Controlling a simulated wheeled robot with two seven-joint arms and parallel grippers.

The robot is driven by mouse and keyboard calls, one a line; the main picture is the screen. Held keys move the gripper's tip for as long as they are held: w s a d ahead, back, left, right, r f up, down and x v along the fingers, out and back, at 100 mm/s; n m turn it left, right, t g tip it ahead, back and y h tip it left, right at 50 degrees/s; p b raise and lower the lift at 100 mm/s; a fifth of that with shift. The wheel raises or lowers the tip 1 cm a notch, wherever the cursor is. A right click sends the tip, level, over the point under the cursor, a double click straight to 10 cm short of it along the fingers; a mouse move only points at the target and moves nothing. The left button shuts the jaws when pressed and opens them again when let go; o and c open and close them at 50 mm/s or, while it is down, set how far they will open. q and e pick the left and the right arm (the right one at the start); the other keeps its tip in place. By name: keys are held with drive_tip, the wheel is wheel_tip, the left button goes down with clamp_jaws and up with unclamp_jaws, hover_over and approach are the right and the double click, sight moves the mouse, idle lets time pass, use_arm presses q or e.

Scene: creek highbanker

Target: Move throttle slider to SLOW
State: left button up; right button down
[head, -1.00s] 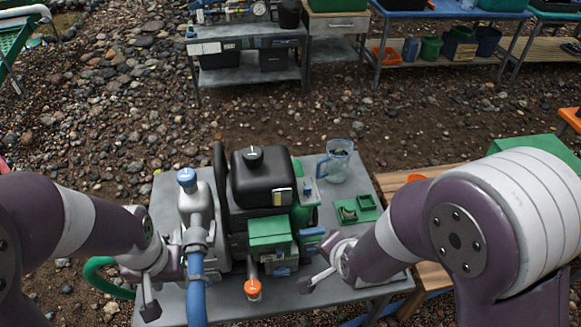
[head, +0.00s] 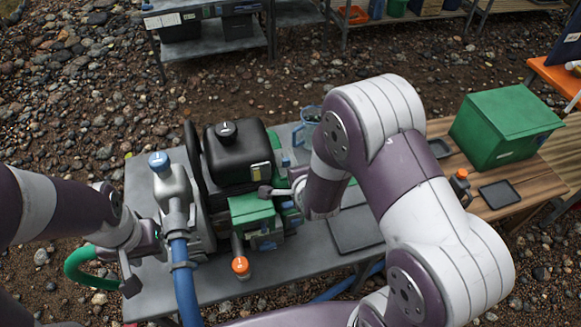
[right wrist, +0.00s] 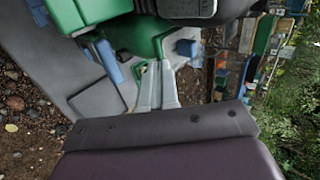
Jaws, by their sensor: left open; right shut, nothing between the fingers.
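The engine (head: 235,150) has a black tank on top and a green housing (head: 252,208) at its front. Small blue parts (head: 290,206) sit on its right side; I cannot tell which is the throttle slider, and no SLOW mark is readable. My right gripper (head: 267,191) is shut and empty, its tips close to the upper right of the green housing; contact cannot be told. My left gripper (head: 145,265) is open, left of the blue hose.
A blue hose (head: 184,285) and an orange-capped spout (head: 240,265) stand at the front of the grey table (head: 215,293). A green hose (head: 78,268) loops at left. A clear jug (head: 308,118) is partly hidden behind my right arm. A green box (head: 505,130) stands on the wooden bench.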

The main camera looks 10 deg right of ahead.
sight(286, 162)
drive_tip(key=shift+w+a+p, duration=0.1)
drive_tip(key=shift+w+p, duration=0.35)
drive_tip(key=shift+w, duration=1.5)
drive_tip(key=w+b, duration=0.2)
drive_tip(key=w, duration=0.3)
drive_tip(key=shift+a+b, duration=0.1)
drive_tip(key=shift+b, duration=0.2)
drive_tip(key=shift+r, duration=0.2)
drive_tip(key=shift+w, duration=0.1)
